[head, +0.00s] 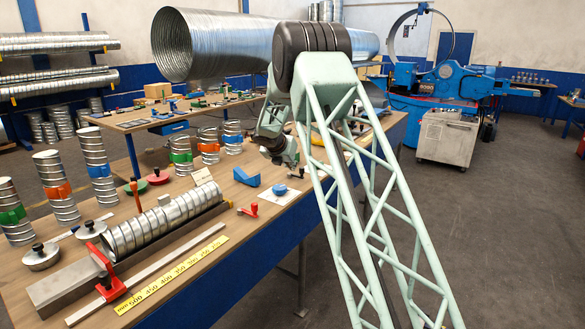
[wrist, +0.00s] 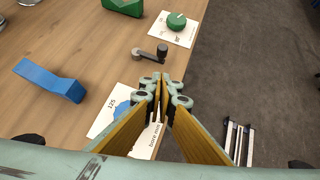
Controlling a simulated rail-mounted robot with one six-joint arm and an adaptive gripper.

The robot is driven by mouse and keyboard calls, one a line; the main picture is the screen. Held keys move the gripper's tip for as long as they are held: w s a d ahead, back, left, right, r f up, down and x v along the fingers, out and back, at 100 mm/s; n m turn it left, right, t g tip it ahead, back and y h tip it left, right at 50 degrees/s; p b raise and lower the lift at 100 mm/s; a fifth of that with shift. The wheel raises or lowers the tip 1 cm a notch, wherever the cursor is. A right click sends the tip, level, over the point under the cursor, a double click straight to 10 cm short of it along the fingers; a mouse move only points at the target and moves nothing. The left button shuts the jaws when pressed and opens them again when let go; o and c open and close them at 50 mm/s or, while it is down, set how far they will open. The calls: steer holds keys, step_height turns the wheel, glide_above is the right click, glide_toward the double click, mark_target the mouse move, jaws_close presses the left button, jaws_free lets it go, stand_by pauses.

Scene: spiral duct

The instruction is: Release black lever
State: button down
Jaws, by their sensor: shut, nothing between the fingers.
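A small lever (wrist: 150,55) with a grey arm and a black knob lies on the wooden bench in the wrist view, beyond my fingertips. My gripper (wrist: 161,80) is shut and empty, its tips pressed together. The lever's black knob is just ahead of the tips in the picture, with a gap between them. In the head view my gripper (head: 280,152) hangs over the bench's right edge, partly hidden by my arm. The lever is small and hard to make out there.
A blue bracket (wrist: 50,80) lies left of my gripper. A white card with a blue knob (wrist: 122,107) is partly under my fingers. A green knob (wrist: 176,20) sits farther off. A red lever (head: 248,210) and spiral duct (head: 165,220) occupy the bench.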

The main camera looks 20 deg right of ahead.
mark_target(301, 171)
steer(key=x, duration=0.3)
steer(key=b+x, duration=0.1)
steer(key=x, duration=0.6)
steer(key=shift+w+d+r, duration=0.25)
steer(key=shift+w+r, duration=0.05)
steer(key=shift+r, duration=0.05)
steer(key=shift+w+d, duration=0.85)
steer(key=shift+w, duration=0.05)
steer(key=shift+r, duration=0.1)
steer(key=shift+d+p, duration=0.2)
steer(key=shift+p, duration=0.15)
steer(key=shift+n, duration=0.3)
